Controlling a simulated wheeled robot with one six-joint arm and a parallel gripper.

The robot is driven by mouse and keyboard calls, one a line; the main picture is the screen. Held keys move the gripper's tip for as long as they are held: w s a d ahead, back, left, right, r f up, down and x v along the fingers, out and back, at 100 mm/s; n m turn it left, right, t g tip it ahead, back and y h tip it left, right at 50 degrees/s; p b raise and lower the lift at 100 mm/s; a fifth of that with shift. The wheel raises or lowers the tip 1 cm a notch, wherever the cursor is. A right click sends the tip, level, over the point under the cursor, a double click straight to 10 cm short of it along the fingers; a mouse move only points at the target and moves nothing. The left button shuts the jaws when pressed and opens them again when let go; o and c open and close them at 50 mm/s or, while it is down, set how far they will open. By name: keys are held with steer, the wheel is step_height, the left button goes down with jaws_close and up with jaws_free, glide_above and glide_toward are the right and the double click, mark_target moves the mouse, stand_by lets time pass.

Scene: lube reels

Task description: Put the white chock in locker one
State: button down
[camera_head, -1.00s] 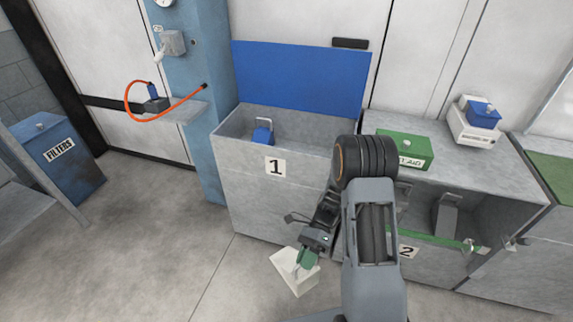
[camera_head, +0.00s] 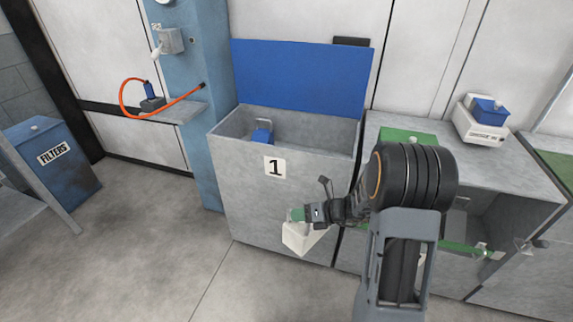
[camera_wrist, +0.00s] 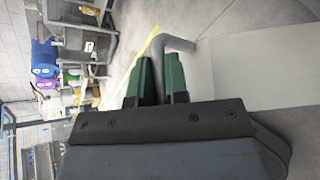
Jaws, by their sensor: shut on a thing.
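The white chock (camera_head: 303,238) hangs from my gripper (camera_head: 297,215) in front of locker one, below its number plate. In the wrist view my gripper's green fingers (camera_wrist: 158,80) are shut on the chock's grey handle (camera_wrist: 174,46), and the pale chock body (camera_wrist: 260,70) fills the right side. Locker one (camera_head: 240,190) is a grey bin marked 1. Its blue lid (camera_head: 300,78) stands open against the wall. A blue object with a handle (camera_head: 262,135) sits inside at the left; the right part of the inside looks clear.
My arm covers part of locker two. A blue filters bin (camera_head: 52,160) stands at left. A shelf (camera_head: 180,110) holds an orange hose. The floor at front left is clear.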

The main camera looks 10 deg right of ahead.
steer(key=shift+w+d+r+m+t+h+b, duration=0.3)
steer(key=shift+w+d+m+t+h, duration=0.2)
steer(key=shift+w+d+m+t, duration=0.25)
steer(key=shift+r+p, duration=0.3)
step_height(320, 180, up, 12)
steer(key=p, duration=1.2)
steer(key=d+r+n+g, duration=0.1)
steer(key=d+r, duration=0.4)
steer(key=r, duration=0.3)
steer(key=d+r+n+g+y, duration=0.1)
steer(key=d+r, duration=0.4)
steer(key=r, duration=0.3)
steer(key=shift+s+d, duration=0.15)
steer(key=shift+s, duration=0.3)
